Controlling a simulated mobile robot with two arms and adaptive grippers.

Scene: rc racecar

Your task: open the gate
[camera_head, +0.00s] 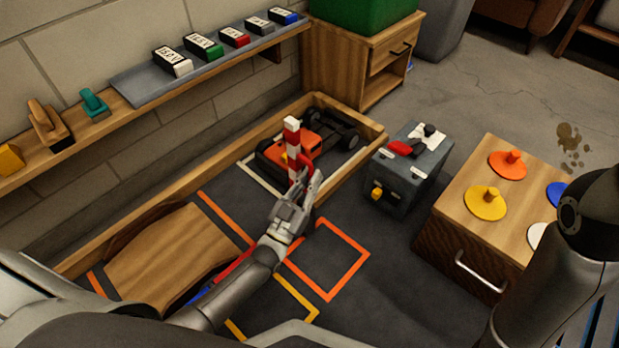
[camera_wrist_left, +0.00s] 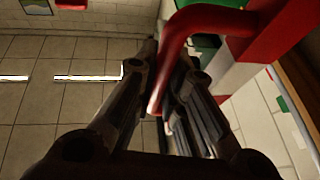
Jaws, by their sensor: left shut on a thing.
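The gate shows as a red and white striped bar (camera_head: 291,135) standing roughly upright in the head view, in front of an orange toy car (camera_head: 297,143). In the left wrist view the striped bar (camera_wrist_left: 240,70) fills the upper right, with a red loop handle (camera_wrist_left: 177,48) on it. My left gripper (camera_head: 305,188) is at the lower part of the bar. In the wrist view its fingers (camera_wrist_left: 166,80) are shut on the handle, one on each side. The gripper hides the bar's lower end. My right arm shows at the right edge; its gripper is out of view.
A wooden ramp (camera_head: 170,252) lies left of my left arm. A low wooden border (camera_head: 360,160) runs behind the gripper. A grey box (camera_head: 410,172) and a wooden cabinet (camera_head: 468,237) stand to the right. A shelf (camera_head: 135,95) with small blocks lines the wall.

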